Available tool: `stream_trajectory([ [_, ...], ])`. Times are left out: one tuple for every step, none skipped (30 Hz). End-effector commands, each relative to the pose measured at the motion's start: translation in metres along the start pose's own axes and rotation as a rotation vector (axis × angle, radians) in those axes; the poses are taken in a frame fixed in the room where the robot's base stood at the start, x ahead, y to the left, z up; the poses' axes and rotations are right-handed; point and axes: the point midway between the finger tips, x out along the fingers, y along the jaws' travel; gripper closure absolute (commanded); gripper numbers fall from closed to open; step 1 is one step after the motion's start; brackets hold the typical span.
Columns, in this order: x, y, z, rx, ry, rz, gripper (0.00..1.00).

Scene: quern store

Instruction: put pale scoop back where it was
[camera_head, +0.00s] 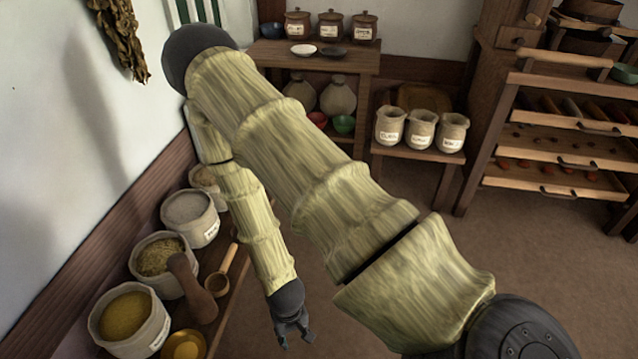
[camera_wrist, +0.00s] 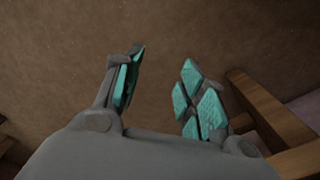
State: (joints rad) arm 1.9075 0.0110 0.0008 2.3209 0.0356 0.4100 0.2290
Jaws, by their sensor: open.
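A light wooden scoop (camera_head: 217,283) with a straight handle lies on the low bench at the left, between the sacks and the bench's right edge. It looks like the pale scoop. My gripper (camera_head: 297,340) hangs pointing down to the right of the bench, apart from the scoop. In the wrist view my gripper (camera_wrist: 162,85) shows two spread fingers with teal pads and nothing between them. Brown floor shows beyond them. The scoop cannot be made out in the wrist view.
Open sacks (camera_head: 127,315) line the bench along the wall. A dark wooden pestle-like tool (camera_head: 193,288) and a yellow bowl (camera_head: 184,346) are near the scoop. A back shelf holds lidded jars (camera_head: 333,26) and a white dish (camera_head: 303,50).

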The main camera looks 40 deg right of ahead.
Motion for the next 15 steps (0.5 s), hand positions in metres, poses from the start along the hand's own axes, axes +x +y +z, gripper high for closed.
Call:
stream_trajectory([
  [0.007, 0.008, 0.026, -0.043, -0.010, -0.001, 0.60],
  [0.010, 0.011, 0.037, -0.070, -0.010, -0.002, 0.60],
  [0.013, 0.016, 0.051, -0.102, -0.009, -0.005, 0.60],
  [0.014, 0.018, 0.060, -0.125, -0.008, -0.007, 0.60],
  [0.015, 0.021, 0.069, -0.144, -0.007, -0.009, 0.60],
  [0.016, 0.024, 0.078, -0.168, -0.006, -0.011, 0.60],
  [0.017, 0.025, 0.084, -0.184, -0.005, -0.012, 0.60],
  [0.017, 0.026, 0.089, -0.197, -0.004, -0.014, 0.60],
  [0.017, 0.028, 0.095, -0.211, -0.002, -0.015, 0.60],
  [0.017, 0.028, 0.098, -0.219, -0.002, -0.016, 0.60],
  [0.017, 0.029, 0.100, -0.225, -0.002, -0.017, 0.60],
  [0.017, 0.029, 0.102, -0.231, 0.000, -0.017, 0.60],
  [0.017, 0.029, 0.102, -0.233, 0.001, -0.018, 0.60],
  [0.017, 0.029, 0.103, -0.235, 0.001, -0.018, 0.60],
  [0.017, 0.029, 0.102, -0.236, 0.002, -0.018, 0.60],
])
